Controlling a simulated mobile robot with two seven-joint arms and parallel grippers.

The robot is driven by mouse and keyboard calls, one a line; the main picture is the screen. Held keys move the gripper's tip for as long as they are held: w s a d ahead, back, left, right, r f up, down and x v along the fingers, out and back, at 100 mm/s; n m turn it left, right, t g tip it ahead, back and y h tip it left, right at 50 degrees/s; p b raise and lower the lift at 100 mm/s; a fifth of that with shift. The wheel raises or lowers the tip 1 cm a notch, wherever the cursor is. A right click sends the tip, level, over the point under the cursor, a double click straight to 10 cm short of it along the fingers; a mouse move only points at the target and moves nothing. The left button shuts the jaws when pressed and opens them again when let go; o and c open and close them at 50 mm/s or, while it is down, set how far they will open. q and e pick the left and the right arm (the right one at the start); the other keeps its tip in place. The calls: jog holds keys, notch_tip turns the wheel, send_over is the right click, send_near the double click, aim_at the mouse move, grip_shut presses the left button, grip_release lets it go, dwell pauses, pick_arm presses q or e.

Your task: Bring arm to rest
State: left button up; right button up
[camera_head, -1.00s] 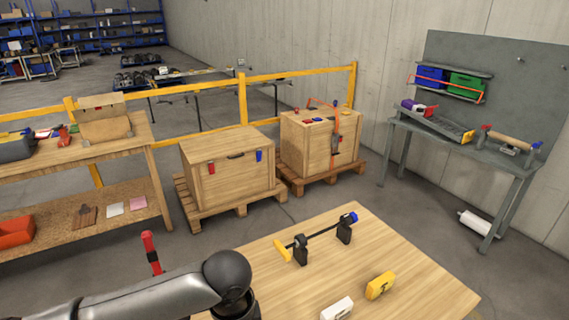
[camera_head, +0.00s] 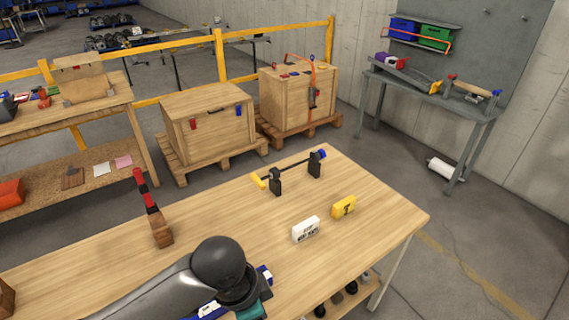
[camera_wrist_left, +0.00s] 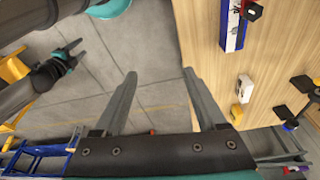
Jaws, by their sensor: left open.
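My left arm (camera_head: 165,290) comes in from the lower left in the head view, in front of the wooden table (camera_head: 385,205); its gripper is hidden there. In the left wrist view my left gripper (camera_wrist_left: 160,82) is open, its two fingers wide apart with nothing between them. Bare grey floor lies beyond the fingers, and the table edge is just to their right. My right gripper (camera_wrist_left: 76,48) shows at the upper left of the left wrist view, small and dark, with its fingers apart and no object between them. It is out of the head view.
On the table are a black rod on two stands (camera_head: 276,182), a white box (camera_head: 306,230), a yellow box (camera_head: 343,207) and a red-and-black handle on a wooden block (camera_head: 162,231). A blue-and-white box (camera_wrist_left: 233,27) lies near the table edge. Crates (camera_head: 210,120) stand behind.

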pick_arm(q)
jog(key=s+a+n+t+y, duration=0.2)
jog(key=s+a+n+t, duration=0.1)
jog(key=s+a+n, duration=0.8)
notch_tip(320, 180, down, 31)
jog(key=g+b, duration=0.1)
jog(key=b, duration=0.8)
jog(key=s+a+f+g+b, duration=0.1)
jog(key=s+f+b, duration=0.3)
jog(key=s+f, duration=0.4)
jog(key=s+a+f+b, duration=0.2)
jog(key=s+f+b, duration=0.2)
jog(key=s+f, duration=0.4)
notch_tip(320, 180, down, 7)
jog(key=shift+s+a+r+g, duration=0.1)
jog(key=shift+s+a+g, duration=0.1)
jog(key=shift+s+g, duration=0.2)
pick_arm(e)
notch_tip(320, 180, down, 17)
jog(key=s, duration=0.2)
